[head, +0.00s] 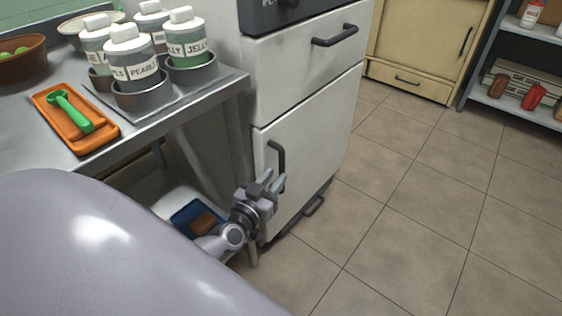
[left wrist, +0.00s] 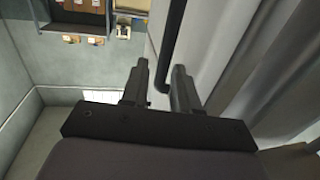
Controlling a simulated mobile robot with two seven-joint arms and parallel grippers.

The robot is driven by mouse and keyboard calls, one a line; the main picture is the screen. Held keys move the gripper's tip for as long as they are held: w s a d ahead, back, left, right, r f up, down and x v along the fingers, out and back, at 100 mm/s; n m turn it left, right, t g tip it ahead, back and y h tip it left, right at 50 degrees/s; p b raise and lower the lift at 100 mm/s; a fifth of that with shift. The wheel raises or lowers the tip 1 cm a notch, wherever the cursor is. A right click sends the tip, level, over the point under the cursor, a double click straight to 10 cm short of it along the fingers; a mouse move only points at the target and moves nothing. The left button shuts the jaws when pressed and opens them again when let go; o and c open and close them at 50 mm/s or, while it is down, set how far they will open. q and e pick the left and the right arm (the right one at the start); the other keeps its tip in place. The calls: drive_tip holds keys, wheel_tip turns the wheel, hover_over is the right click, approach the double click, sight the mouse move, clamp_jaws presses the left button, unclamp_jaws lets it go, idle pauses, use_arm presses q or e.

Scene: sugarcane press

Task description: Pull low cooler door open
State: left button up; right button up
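The low cooler door (head: 318,135) is a pale grey panel below a drawer and looks shut. Its black upright bar handle (head: 277,152) is near the door's left edge. My left gripper (head: 271,183) is at the lower end of this handle, with its fingers apart. In the left wrist view, the handle (left wrist: 173,35) runs down into the gap between the two fingers of the gripper (left wrist: 161,68). Gaps show beside the bar, so the fingers do not look closed on it. My right gripper is not in view.
The drawer handle (head: 335,36) is above the door. A metal counter (head: 190,125) at left carries bottles (head: 133,60) and an orange tray (head: 101,140). A blue bin (head: 185,216) is below it. Tiled floor (head: 400,210) is clear at right.

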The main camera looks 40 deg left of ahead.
sight(280, 168)
use_arm(q)
drive_tip(key=w, duration=0.2)
drive_tip(key=w+a+b, duration=0.1)
drive_tip(key=w, duration=0.1)
drive_tip(key=w+b, duration=0.1)
drive_tip(key=w, duration=0.1)
drive_tip(key=shift+a+f, duration=0.25)
drive_tip(key=shift+w+a+r+b, duration=0.1)
drive_tip(key=shift+w+b, duration=0.25)
drive_tip(key=shift+w, duration=0.5)
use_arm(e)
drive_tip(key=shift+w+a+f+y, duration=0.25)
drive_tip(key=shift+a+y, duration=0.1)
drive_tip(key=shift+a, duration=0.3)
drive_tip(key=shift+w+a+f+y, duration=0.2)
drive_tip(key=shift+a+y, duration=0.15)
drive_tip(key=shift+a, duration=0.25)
use_arm(q)
clamp_jaws()
